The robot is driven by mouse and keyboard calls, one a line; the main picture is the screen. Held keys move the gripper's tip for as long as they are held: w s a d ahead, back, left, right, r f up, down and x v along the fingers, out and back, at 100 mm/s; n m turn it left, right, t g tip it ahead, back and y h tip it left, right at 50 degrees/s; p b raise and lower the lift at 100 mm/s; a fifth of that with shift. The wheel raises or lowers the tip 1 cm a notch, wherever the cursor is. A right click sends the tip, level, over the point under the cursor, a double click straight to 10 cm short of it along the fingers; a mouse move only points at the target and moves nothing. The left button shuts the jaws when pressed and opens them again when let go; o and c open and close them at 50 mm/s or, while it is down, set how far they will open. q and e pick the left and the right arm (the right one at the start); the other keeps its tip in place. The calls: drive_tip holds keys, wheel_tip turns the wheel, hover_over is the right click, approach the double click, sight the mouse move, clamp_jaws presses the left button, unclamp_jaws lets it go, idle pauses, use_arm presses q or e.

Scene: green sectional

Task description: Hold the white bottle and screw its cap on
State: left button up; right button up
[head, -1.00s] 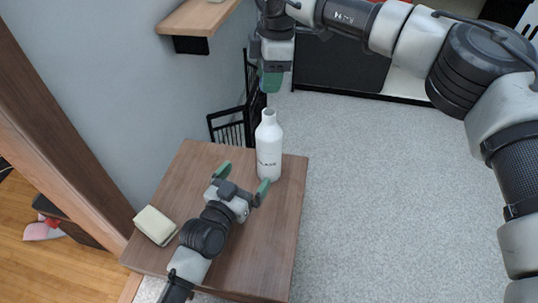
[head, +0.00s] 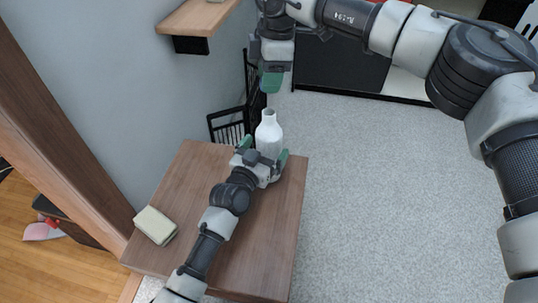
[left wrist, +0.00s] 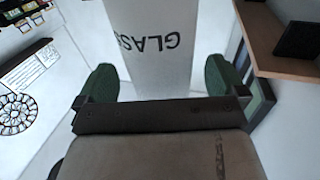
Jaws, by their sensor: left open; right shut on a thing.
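The white bottle (head: 268,135) stands upright and uncapped on the small wooden table. My left gripper (head: 263,152) is open, with its green fingers on either side of the bottle's body. In the left wrist view the open left gripper (left wrist: 160,80) has the bottle (left wrist: 150,40) between its fingers, with gaps visible on both sides. The bottle's printed letters show upside down there. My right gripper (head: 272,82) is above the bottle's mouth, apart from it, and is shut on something. The cap itself is not distinguishable; the green fingers hide what is held.
The wooden table (head: 190,190) carries a pale block-like object (head: 155,225) at its left edge. A wall (head: 120,100) and a wooden shelf (head: 197,17) stand behind it to the left. A black wire rack (head: 229,128) is behind the table. The floor to the right is clear.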

sight(267, 112)
use_arm(q)
drive_tip(key=shift+x, duration=0.95)
drive_tip(key=c, duration=1.4)
use_arm(e)
drive_tip(key=shift+f, duration=2.5)
